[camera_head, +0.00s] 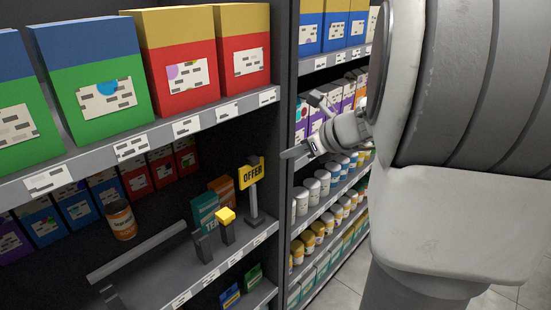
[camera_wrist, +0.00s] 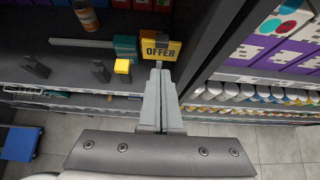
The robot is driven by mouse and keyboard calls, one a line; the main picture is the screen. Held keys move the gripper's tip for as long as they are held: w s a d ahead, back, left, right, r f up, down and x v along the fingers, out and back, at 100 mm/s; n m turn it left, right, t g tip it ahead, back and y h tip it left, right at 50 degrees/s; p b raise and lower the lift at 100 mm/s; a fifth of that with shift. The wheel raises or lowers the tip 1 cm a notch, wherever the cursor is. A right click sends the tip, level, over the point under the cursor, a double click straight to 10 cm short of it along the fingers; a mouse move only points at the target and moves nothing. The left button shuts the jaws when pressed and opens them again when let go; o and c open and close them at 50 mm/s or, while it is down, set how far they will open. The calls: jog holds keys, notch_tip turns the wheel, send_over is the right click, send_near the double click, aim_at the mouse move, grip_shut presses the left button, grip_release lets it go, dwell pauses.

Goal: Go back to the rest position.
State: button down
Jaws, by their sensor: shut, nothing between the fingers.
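My gripper (camera_head: 288,154) extends from the right in the head view, in front of the dark upright between two shelf units. In the wrist view my gripper (camera_wrist: 158,66) points away from the camera, its two grey fingers pressed together and empty. Its tips appear just below a yellow OFFER sign (camera_wrist: 161,50) in that picture; I cannot tell the exact gap. In the head view the OFFER sign (camera_head: 251,173) stands upright on the middle shelf, left of and below the fingertips, visibly apart from them.
The middle shelf (camera_head: 160,278) holds a brown jar (camera_head: 121,220), a teal box (camera_head: 206,213), an orange box (camera_head: 222,189), a yellow-topped black post (camera_head: 226,226) and a grey bar (camera_head: 138,251). Large boxes stand above. The right unit is packed with tubs. A blue stool (camera_wrist: 20,143) stands on the floor.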

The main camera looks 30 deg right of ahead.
jog(key=s+a+n+g+h, duration=0.1)
jog(key=s+a+n, duration=0.7)
jog(key=n, duration=0.8)
jog(key=s+a+f+n+g+h, duration=0.1)
jog(key=s+a+n+g+h, duration=0.1)
jog(key=s+a+n, duration=0.7)
jog(key=shift+s+n+g+h, duration=0.3)
jog(key=shift+s+n+g, duration=0.4)
jog(key=shift+s+n, duration=2)
jog(key=shift+w+f+n, duration=0.1)
jog(key=shift+w+n, duration=0.7)
jog(key=shift+w, duration=0.05)
